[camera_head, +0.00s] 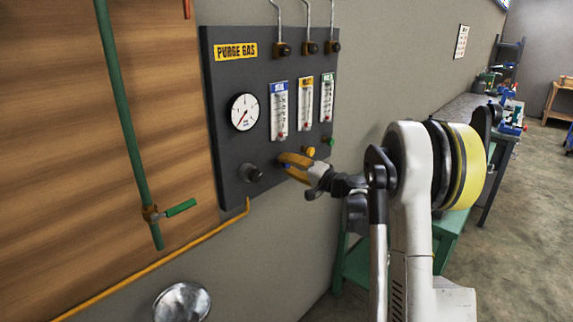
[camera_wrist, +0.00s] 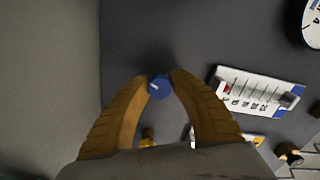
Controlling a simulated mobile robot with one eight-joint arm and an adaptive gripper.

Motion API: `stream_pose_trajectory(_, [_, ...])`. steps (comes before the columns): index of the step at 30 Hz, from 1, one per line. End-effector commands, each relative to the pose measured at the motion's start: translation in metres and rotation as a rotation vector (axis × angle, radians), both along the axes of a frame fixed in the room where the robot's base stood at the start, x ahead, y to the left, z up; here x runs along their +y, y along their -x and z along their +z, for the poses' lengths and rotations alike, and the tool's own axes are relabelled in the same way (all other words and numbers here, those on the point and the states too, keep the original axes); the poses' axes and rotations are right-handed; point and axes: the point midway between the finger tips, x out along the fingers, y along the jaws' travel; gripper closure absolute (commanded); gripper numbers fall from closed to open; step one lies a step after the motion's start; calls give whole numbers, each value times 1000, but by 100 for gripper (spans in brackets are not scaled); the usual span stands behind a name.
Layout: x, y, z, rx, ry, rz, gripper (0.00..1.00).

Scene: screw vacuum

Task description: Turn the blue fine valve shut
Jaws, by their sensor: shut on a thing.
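The blue fine valve (camera_wrist: 159,87) is a small round knob with a white mark on its face, low on the dark purge gas panel (camera_head: 230,104). My gripper (camera_wrist: 160,80) has its two yellow-brown fingers on either side of the knob, shut on it. In the head view my gripper (camera_head: 287,162) reaches the panel from the right, below the blue-labelled flow meter (camera_head: 279,111), and hides most of the knob. The blue-labelled meter also shows in the wrist view (camera_wrist: 257,102).
A yellow knob (camera_head: 309,152) and a green knob (camera_head: 330,141) sit close to the right of my gripper. A black knob (camera_head: 250,173) and a round gauge (camera_head: 244,112) are to its left. A green pipe with a lever (camera_head: 180,208) stands farther left. A workbench is behind my arm.

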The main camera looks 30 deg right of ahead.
Motion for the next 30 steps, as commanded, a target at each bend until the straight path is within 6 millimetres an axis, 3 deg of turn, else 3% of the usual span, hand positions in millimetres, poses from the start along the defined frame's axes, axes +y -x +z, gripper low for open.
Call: stream_pose_trajectory(30, [0,0,0,321,-882,0,100])
